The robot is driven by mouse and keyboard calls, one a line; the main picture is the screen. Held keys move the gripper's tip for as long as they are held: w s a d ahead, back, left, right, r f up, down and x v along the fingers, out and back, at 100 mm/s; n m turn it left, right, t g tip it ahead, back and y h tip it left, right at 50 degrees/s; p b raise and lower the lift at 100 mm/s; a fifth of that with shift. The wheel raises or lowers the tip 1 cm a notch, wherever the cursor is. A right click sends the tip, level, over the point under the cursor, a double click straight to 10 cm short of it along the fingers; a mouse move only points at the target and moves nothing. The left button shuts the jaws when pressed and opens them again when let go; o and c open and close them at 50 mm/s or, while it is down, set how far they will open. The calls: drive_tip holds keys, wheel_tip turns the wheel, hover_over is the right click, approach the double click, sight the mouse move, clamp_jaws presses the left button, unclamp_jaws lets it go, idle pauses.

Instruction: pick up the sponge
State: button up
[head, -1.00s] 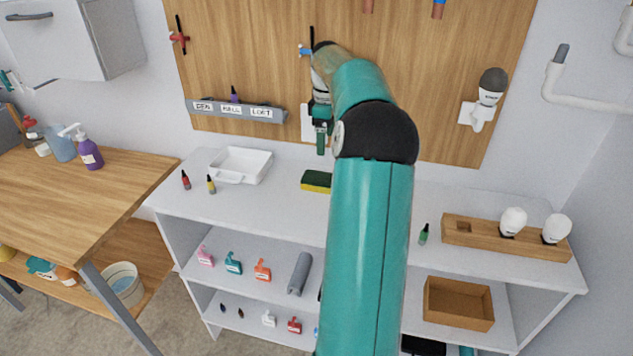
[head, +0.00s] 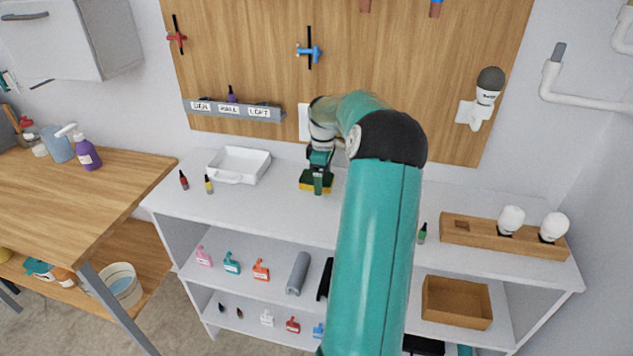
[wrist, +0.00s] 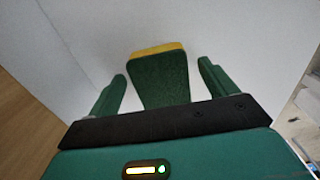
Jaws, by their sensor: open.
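The sponge (head: 306,187) lies on the white shelf top in the head view, yellow with a dark green scouring side. My gripper (head: 318,190) is over it and hides part of it. In the wrist view the sponge (wrist: 160,78) shows between the two green fingers of my gripper (wrist: 163,88). The fingers are apart, with a gap on each side of the sponge. Its green face is toward the camera and its yellow edge is at the far end.
A white tray (head: 240,177) and two small bottles stand left of the sponge on the white shelf top (head: 260,207). A wooden holder (head: 480,240) with white bulbs is at the right. The wooden pegboard (head: 390,60) rises behind.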

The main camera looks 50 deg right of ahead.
drive_tip(key=c, duration=1.1)
drive_tip(key=shift+o, duration=0.2)
drive_tip(key=shift+r, duration=0.45)
wheel_tip(320, 180, up, 2)
drive_tip(key=shift+r, duration=0.1)
drive_tip(key=s+a+r, duration=0.9)
drive_tip(key=a, duration=0.1)
drive_tip(key=shift+s+a+r, duration=0.15)
drive_tip(key=shift+s+r, duration=0.15)
drive_tip(key=shift+r, duration=0.1)
drive_tip(key=shift+o, duration=0.5)
